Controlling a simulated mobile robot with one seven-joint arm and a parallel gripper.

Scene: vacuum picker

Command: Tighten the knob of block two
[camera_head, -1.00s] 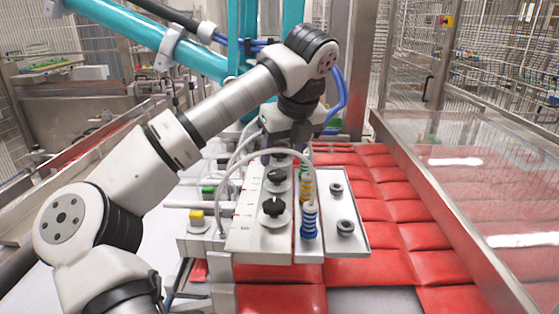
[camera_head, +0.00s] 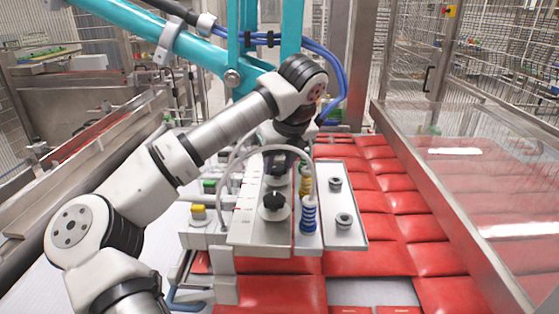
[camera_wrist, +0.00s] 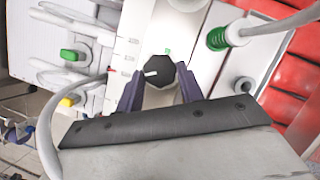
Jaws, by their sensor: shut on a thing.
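A black knob (camera_wrist: 160,72) with a white pointer line sits on a pale round disc in the wrist view, beside a printed scale and a small green mark too blurred to read. My gripper (camera_wrist: 160,80) is shut on this knob, with one dark finger on each side of it. In the head view my gripper (camera_head: 284,158) is at the farther knob (camera_head: 277,170), which is partly hidden. A second black knob (camera_head: 274,202) on a silver disc stands nearer the camera, untouched. Both knobs are on a light metal block assembly with scale marks (camera_head: 245,212).
Spring suction cups stand right of the knobs: a blue one (camera_head: 308,215) and a yellow one (camera_head: 304,185). A clear hose (camera_head: 228,165) arches over the blocks close to my gripper. Red packs (camera_head: 400,230) lie below and right. A teal beam (camera_head: 160,38) crosses behind.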

